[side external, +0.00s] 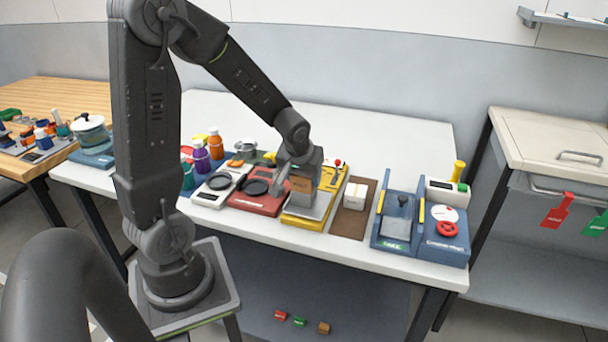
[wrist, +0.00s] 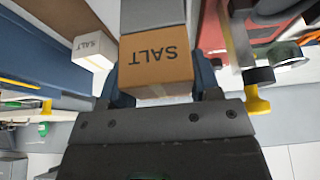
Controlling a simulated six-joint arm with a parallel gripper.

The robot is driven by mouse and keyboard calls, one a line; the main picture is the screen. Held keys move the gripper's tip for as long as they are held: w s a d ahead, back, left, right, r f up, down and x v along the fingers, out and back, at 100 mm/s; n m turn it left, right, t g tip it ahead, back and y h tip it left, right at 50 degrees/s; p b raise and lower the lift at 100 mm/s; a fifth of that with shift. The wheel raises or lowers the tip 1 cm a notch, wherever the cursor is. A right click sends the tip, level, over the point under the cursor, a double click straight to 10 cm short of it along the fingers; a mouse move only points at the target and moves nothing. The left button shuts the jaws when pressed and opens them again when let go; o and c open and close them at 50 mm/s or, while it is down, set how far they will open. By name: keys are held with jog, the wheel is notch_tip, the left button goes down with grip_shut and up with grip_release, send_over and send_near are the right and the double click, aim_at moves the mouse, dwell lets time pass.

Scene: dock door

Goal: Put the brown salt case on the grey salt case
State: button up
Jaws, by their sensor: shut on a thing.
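My gripper (side external: 300,172) is shut on the brown salt case (wrist: 155,62), which has "SALT" on its face and shows upside down in the wrist view. In the side view the brown case (side external: 302,184) is held over the yellow station, partly hidden by my gripper. A grey block face (wrist: 152,14) borders the brown case in the wrist view; it looks like the grey salt case, mostly hidden. I cannot tell whether the two touch. A white salt case (wrist: 93,50) stands apart to the left in the wrist view.
A blue station (side external: 443,245) is farther right. The white table's back is clear.

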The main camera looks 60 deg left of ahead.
jog(key=o, duration=1)
jog(key=v, duration=1.2)
jog(key=s+d+r+m+h, duration=0.1)
jog(key=s+d+m, duration=0.2)
jog(key=d, duration=0.2)
jog(key=s+d+r+m+t+h, duration=0.1)
jog(key=s+d+m, duration=0.2)
jog(key=d, duration=0.2)
jog(key=s+d+r+m+t+h, duration=0.1)
jog(key=s+d+m, duration=0.2)
jog(key=d, duration=0.2)
jog(key=shift+r, duration=0.35)
